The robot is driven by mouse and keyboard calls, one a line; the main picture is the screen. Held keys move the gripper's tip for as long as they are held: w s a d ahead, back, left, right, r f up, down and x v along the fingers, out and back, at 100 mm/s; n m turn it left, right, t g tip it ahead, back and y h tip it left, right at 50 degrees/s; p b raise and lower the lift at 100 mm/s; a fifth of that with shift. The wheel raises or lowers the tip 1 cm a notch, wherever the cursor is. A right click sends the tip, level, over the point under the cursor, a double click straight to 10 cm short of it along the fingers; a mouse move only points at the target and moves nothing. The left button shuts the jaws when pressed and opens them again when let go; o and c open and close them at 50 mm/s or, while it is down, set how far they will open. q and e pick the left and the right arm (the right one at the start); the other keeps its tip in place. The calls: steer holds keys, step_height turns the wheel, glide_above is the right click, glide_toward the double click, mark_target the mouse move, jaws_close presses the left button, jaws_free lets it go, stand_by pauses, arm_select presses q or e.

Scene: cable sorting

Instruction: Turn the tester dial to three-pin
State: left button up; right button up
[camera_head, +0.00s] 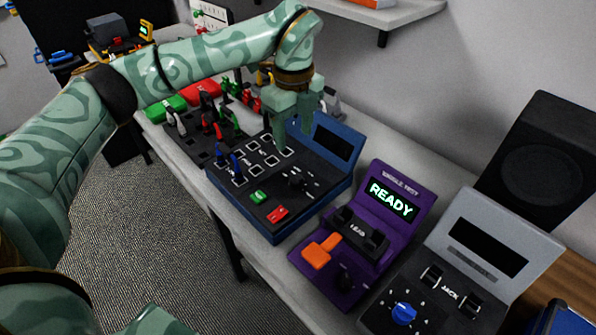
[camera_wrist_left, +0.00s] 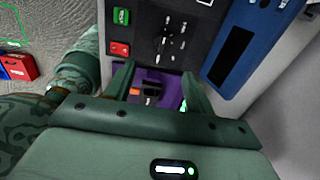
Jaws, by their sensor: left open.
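The blue-cased tester (camera_head: 338,180) stands on the bench with a dark sloped panel, a blank screen, a green button (camera_head: 258,197) and a red button (camera_head: 277,213). A small black dial (camera_head: 297,182) with white marks around it sits on this panel; its labels are too small to read. It also shows in the left wrist view (camera_wrist_left: 167,43). My left gripper (camera_head: 293,132) is open and empty above the far part of this tester, apart from the dial. In the left wrist view its fingers (camera_wrist_left: 159,72) show spread. My right gripper is out of view.
A purple tester (camera_head: 408,173) reads READY and has an orange lever (camera_head: 321,251) and a black knob (camera_head: 344,278). A grey tester (camera_head: 487,207) marked JACK has a blue knob (camera_head: 403,313). Several coloured connectors stand behind the blue tester. A black speaker (camera_head: 540,150) stands right.

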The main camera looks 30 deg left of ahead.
arm_select(q)
steer(key=b, duration=0.1)
glide_above(296, 175)
step_height(296, 175, down, 6)
steer(key=shift+w+r, duration=0.1)
steer(key=shift+r, duration=0.05)
step_height(296, 175, down, 6)
steer(key=shift+f+b, duration=0.25)
steer(key=shift+b, duration=0.55)
steer(key=shift+f, duration=0.5)
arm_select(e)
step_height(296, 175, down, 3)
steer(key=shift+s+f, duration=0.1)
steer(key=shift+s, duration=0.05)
arm_select(q)
steer(key=c, duration=1)
